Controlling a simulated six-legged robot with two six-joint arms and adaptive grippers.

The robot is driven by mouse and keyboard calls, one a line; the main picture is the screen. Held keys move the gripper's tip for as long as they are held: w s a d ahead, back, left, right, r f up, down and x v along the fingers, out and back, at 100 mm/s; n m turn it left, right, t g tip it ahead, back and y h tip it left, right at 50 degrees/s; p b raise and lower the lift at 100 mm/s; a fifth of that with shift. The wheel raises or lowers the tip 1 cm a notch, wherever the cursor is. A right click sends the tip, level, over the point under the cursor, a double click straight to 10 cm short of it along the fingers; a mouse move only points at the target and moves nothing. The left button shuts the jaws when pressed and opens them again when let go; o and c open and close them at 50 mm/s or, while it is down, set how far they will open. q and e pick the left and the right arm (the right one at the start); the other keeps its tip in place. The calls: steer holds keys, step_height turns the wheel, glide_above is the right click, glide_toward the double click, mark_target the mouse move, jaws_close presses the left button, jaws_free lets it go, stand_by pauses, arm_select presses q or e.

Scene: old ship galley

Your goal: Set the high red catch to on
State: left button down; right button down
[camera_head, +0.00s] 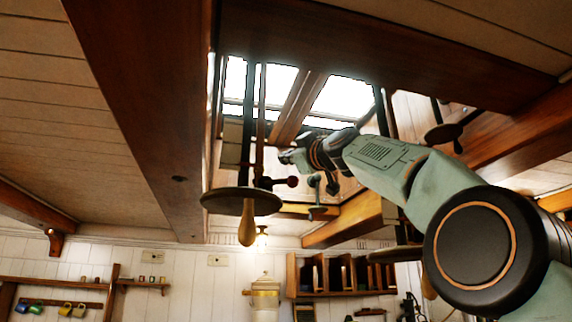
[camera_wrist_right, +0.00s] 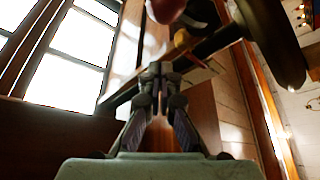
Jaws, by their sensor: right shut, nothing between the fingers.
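A dark red knob (camera_head: 292,181), which looks like the high red catch, sits on a short dark stem beside the hanging rods under the skylight. A red rounded end, probably the same knob, shows at the top edge of the right wrist view (camera_wrist_right: 167,9). My right gripper (camera_head: 287,158) is raised near the skylight, a little above the knob in the picture. In the wrist view its fingers (camera_wrist_right: 160,72) are shut and empty, apart from the red end. I cannot tell the catch's setting. My left gripper is not in view.
A hanging dark pan (camera_head: 225,201) with a wooden handle (camera_head: 247,228) hangs left of the knob. Another dark pan (camera_head: 443,134) hangs at right. Wooden beams (camera_head: 140,100) frame the skylight (camera_head: 343,97). A wall shelf (camera_head: 340,293) is below.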

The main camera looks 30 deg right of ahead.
steer(key=b+v, duration=0.5)
steer(key=v, duration=0.2)
steer(key=shift+a+f, duration=0.2)
steer(key=shift+a, duration=0.05)
steer(key=shift+s, duration=0.15)
